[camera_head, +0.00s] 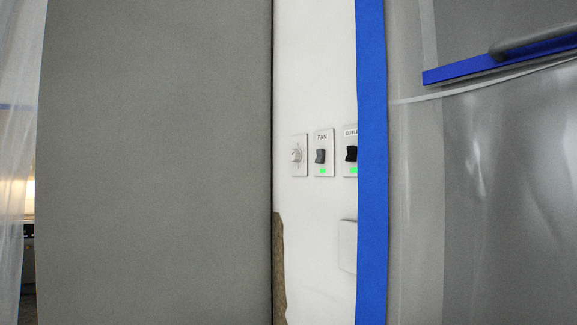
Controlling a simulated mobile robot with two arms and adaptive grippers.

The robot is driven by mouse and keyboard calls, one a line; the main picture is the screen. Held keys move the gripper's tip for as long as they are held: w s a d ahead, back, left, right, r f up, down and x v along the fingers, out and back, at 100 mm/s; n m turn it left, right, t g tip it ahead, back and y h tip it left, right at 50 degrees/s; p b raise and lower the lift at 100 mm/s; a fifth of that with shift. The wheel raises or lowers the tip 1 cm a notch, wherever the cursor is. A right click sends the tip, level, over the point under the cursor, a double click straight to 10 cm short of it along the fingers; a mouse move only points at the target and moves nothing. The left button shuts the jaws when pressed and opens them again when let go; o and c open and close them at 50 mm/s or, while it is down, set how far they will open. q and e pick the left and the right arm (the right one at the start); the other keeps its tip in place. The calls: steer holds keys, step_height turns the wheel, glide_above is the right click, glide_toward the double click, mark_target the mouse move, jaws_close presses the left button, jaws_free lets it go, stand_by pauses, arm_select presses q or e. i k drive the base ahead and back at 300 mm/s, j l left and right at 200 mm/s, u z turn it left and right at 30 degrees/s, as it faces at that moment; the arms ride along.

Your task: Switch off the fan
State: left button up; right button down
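The fan switch (321,156) is a dark rocker on a light plate labelled FAN, with a small green light lit below the rocker. The right switch's label is partly cut off by a blue strip. Neither of my grippers shows in the head view.
A large grey panel (155,160) fills the left-centre. A vertical blue strip (371,160) and translucent plastic sheeting (415,200) cover the right side. A blue bar (500,60) crosses the upper right. A pale box (347,245) sits on the wall below the switches.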

mark_target(320, 153)
steer(key=i+j, duration=0.2)
steer(key=j, duration=0.15)
steer(key=i+j+z, duration=0.1)
steer(key=i+j, duration=0.25)
steer(key=j, duration=0.3)
steer(key=z, duration=0.05)
